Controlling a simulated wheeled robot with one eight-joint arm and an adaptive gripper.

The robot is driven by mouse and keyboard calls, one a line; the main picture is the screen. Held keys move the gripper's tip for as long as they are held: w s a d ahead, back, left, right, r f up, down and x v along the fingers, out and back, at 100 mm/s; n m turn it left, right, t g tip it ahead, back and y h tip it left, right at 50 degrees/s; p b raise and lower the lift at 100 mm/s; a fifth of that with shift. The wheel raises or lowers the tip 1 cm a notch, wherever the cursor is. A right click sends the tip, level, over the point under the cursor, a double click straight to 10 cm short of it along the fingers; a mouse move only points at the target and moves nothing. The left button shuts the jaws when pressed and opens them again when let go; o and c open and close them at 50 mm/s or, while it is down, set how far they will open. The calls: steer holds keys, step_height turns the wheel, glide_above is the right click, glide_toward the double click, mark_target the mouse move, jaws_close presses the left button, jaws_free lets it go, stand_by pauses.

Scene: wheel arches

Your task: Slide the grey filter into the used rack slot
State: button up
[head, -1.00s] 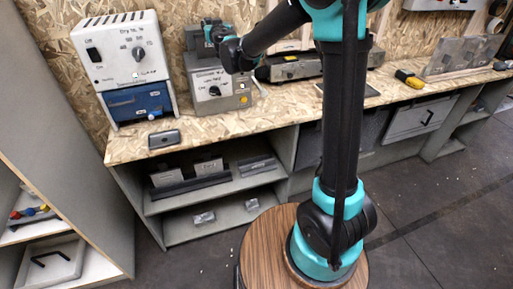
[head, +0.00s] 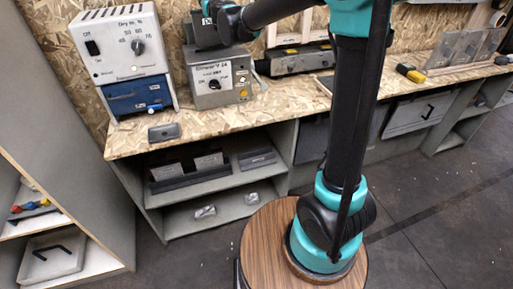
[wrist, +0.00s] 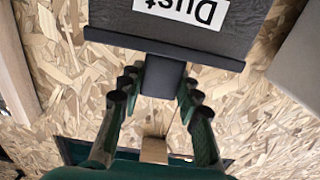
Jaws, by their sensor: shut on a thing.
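My gripper (wrist: 160,85) is shut on the narrow dark tab of a dark grey filter (wrist: 120,22). The filter has a wide flange and a white label that reads "Dust", upside down in the wrist view; its far part is cut off by the frame edge. In the head view the filter (head: 205,36) shows small and dark above the bench, in front of the wall, just above a grey box with a knob. A dark rack (head: 190,179) with two labelled upright plates stands on the upper shelf under the bench. I cannot read its labels.
The grey knob box (head: 217,85) and a white-and-blue meter (head: 123,62) stand on the bench at left. A small grey block (head: 164,132) lies in front. Grey plates (head: 468,47) stand at far right beside a yellow tool (head: 410,73). Lower shelf holds small metal pieces.

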steer(key=v, duration=1.5)
steer(key=shift+s, duration=0.35)
steer(key=shift+d, duration=0.2)
